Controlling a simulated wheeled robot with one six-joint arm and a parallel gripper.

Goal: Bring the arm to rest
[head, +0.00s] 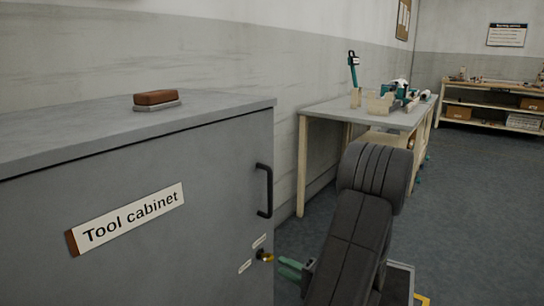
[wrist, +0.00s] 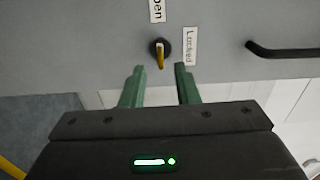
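My gripper (wrist: 160,82) is open, with its two green fingers apart and nothing between them in the wrist view. It also shows in the head view (head: 286,268), low beside the right edge of the tool cabinet. A yellow key-like knob (wrist: 160,52) on a dark round lock sits just beyond the fingertips, apart from them. The knob lies between an "Open" label, partly cut off, and a "Locked" label (wrist: 190,46). In the head view the knob (head: 265,257) is below the black handle (head: 264,190). My arm is bent in front of the cabinet.
The grey tool cabinet (head: 200,235) fills the left, its door looking shut. A brown-topped block (head: 156,98) lies on it. A workbench (head: 330,108) with green tools stands behind my arm. Shelves (head: 490,103) stand far right. Floor at right (head: 470,200) is clear.

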